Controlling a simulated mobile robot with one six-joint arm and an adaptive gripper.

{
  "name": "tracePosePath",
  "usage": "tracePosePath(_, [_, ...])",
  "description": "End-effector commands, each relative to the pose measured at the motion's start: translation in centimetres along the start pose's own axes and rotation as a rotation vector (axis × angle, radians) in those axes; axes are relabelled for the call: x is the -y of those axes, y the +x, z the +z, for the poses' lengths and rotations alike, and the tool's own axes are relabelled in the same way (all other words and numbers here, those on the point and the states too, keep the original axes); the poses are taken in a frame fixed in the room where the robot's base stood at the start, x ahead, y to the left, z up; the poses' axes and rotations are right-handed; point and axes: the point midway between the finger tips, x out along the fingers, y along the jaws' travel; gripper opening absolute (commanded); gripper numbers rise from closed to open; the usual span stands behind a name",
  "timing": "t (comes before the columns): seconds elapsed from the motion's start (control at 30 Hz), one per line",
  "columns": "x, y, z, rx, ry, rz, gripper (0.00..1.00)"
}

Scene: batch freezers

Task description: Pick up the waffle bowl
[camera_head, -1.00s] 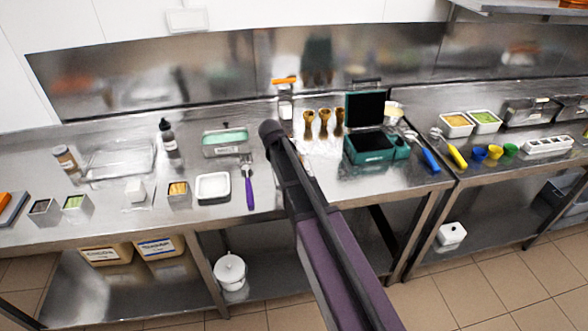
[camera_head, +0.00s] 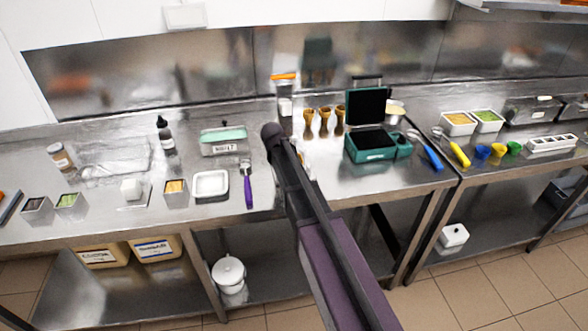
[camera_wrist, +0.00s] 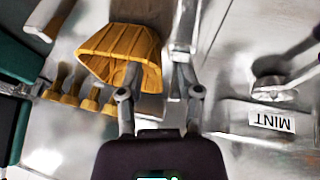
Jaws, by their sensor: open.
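The waffle bowl (camera_wrist: 122,45) is golden and ribbed, in the upper middle of the wrist view. My gripper (camera_wrist: 158,66) is open there. Its left finger overlaps the lower right part of the bowl, and its right finger is just past the bowl's right edge. I cannot tell whether either finger touches it. In the head view my dark arm reaches over the counter, and I cannot make out the bowl or the fingers.
Several waffle cones (camera_wrist: 72,92) stand close to the bowl. The teal box (camera_head: 371,146) is to their right in the head view. The MINT tub (camera_head: 223,141) and a purple-handled scoop (camera_head: 248,185) are left of my arm on the steel counter.

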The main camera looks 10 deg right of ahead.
Motion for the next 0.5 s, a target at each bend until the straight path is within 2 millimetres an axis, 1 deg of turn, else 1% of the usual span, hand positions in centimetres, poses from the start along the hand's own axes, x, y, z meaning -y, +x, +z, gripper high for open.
tracePosePath(0.03, [0.06,0.59,0.04,0.000,0.000,0.000,0.46])
tracePosePath(0.13, [0.03,0.90,0.02,0.000,0.000,0.000,0.46])
tracePosePath(0.5, [-0.01,0.92,-0.01,-0.001,0.000,0.000,0.46])
